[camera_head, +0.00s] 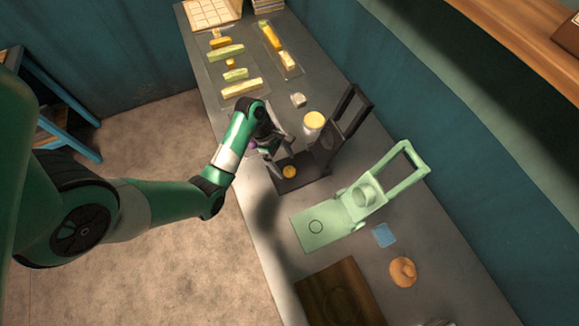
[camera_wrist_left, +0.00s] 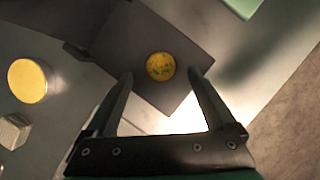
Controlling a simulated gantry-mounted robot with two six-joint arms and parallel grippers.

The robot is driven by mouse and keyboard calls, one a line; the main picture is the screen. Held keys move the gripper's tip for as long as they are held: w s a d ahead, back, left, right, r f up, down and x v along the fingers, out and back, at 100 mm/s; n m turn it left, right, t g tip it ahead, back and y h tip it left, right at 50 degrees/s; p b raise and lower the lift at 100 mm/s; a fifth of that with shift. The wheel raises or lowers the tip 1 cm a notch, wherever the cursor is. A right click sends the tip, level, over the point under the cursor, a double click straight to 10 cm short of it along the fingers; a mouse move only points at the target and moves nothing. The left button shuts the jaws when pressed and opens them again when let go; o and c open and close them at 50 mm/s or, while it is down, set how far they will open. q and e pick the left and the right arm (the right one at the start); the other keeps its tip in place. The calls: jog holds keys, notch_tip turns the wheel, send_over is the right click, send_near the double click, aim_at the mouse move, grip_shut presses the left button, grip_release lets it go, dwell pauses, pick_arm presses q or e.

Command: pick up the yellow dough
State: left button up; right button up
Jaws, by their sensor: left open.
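The yellow dough (camera_head: 289,172) is a small round piece lying on the flat plate of the dark press (camera_head: 304,181). In the left wrist view the dough (camera_wrist_left: 160,66) lies between and slightly beyond the two fingertips of my open left gripper (camera_wrist_left: 163,78). In the head view my left gripper (camera_head: 273,160) hangs beside the dough, just to its left, with nothing in it. I cannot tell its exact height above the plate. My right gripper does not show.
A pale green press (camera_head: 325,229) stands to the right, with a blue square (camera_head: 384,235) and a tan ring (camera_head: 403,271) beyond it. A yellow-topped cup (camera_head: 314,122) stands behind the dark press. A wooden board (camera_head: 340,296) lies nearer. Trays of dough bars (camera_head: 239,88) fill the far end.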

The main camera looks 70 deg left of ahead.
aim_at(289, 170)
pick_arm(q)
jog(key=x, duration=0.3)
jog(key=shift+d+f+b, duration=0.1)
jog(key=shift+f+b, duration=0.05)
jog(key=shift+b, duration=0.2)
grip_shut()
